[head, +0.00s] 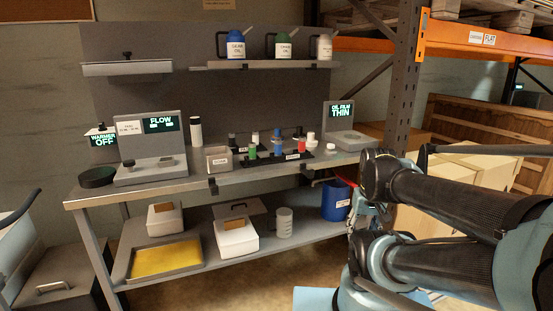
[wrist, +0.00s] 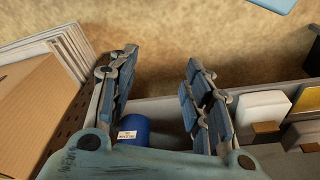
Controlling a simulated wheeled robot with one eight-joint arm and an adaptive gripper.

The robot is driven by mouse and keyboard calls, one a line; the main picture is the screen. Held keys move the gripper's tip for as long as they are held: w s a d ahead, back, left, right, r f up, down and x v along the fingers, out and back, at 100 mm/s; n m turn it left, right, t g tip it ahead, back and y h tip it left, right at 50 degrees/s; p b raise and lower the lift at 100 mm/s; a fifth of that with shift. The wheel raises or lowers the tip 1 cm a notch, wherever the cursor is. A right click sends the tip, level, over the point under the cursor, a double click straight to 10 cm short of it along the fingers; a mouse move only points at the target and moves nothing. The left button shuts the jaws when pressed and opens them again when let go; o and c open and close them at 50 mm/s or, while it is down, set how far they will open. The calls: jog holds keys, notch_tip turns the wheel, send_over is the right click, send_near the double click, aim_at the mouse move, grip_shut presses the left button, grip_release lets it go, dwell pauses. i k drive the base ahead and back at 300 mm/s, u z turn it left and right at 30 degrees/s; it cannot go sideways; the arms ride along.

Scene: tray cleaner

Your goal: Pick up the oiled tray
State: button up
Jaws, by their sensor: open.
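A shallow grey tray (head: 166,273) with a yellow, shiny inside lies flat on the left part of the bench's lower shelf in the head view. Part of a yellow surface in a dark rim, which looks like the same tray, shows at the right edge of the wrist view (wrist: 306,98). My gripper (wrist: 161,57) is open, with nothing between its fingers and bare floor beyond them. In the head view my arm reaches in from the right; its end is right of the lower shelf, well apart from the tray, and the fingers are hard to make out.
A blue bucket (head: 337,203) stands at the shelf's right end, near my arm. The bench top (head: 215,178) overhangs the shelf. Cardboard boxes (head: 430,214) stand at the right.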

aim_at(150, 262)
jog(key=u, duration=1.75)
jog(key=k, duration=1.25)
jog(key=u, duration=0.6)
jog(key=i, duration=1.1)
jog(key=u, duration=0.2)
